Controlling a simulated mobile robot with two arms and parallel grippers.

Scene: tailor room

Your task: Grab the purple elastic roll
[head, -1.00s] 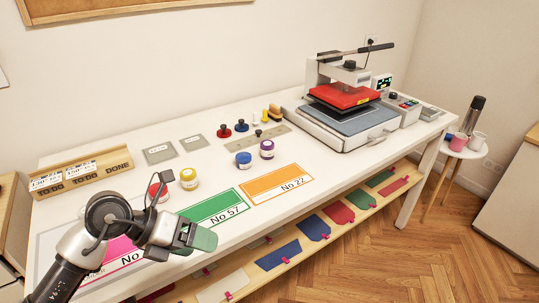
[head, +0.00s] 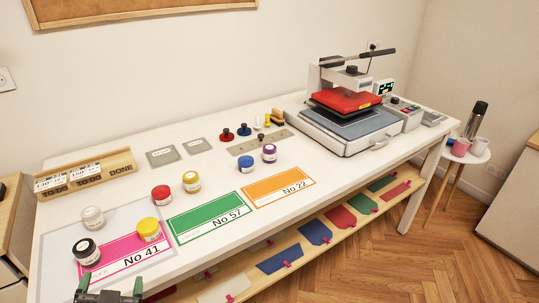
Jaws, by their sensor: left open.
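The purple item (head: 269,153) is a small, upright round piece with a purple top and a pale label. It stands on the white table, behind the orange No 22 card (head: 280,187) and right of a similar blue-topped piece (head: 246,164). My left gripper (head: 111,291) shows at the bottom left edge, open, with its dark fingertips apart and nothing seen between them. It is far to the front left of the purple item. My right gripper is not in view.
Green No 57 (head: 209,214) and pink No 41 cards lie left of the orange one. Black (head: 86,251), white (head: 93,217) and yellow (head: 149,229) pieces stand near the pink card. Stamps and a metal plate (head: 255,144) lie behind the purple item; a heat press (head: 345,130) stands right.

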